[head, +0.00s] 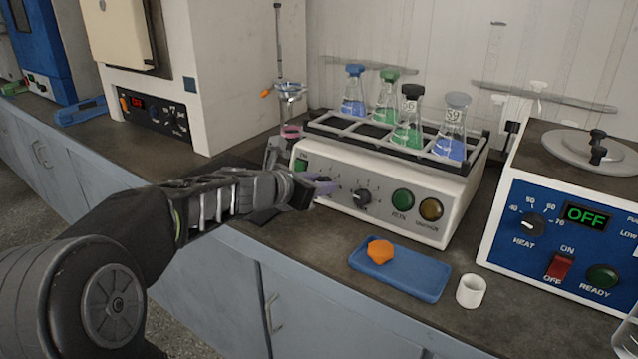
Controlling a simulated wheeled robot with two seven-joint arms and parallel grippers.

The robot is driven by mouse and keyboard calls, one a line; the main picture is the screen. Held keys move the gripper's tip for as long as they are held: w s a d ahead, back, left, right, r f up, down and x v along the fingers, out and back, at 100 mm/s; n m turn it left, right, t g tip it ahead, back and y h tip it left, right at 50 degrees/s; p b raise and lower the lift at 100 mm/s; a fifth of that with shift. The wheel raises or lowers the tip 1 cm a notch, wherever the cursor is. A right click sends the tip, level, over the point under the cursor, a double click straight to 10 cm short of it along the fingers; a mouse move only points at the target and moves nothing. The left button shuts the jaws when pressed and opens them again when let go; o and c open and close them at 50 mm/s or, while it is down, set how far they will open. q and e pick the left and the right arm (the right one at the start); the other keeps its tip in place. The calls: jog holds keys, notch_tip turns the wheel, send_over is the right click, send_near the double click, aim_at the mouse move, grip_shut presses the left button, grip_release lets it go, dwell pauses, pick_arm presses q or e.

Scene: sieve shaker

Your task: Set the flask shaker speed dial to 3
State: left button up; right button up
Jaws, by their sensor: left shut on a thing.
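The flask shaker (400,170) stands on the bench, with several stoppered flasks in its top rack. Its front panel has a green switch (301,165) at the left, a black dial (362,197) with a scale in the middle, and a green and an amber round lamp to the right. My left gripper (313,187) reaches in from the left to the panel, left of the middle dial. It is shut on a dial there, which its fingers mostly hide. That dial's pointer and most of its scale cannot be read. My right gripper is out of view.
A blue tray (425,283) with an orange piece (380,251) lies before the shaker, beside a white cup (470,291). A blue heating bath (560,235) stands at the right. A clamp stand (279,60) rises behind my gripper, close to the shaker's left end.

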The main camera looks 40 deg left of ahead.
pick_arm(q)
grip_shut()
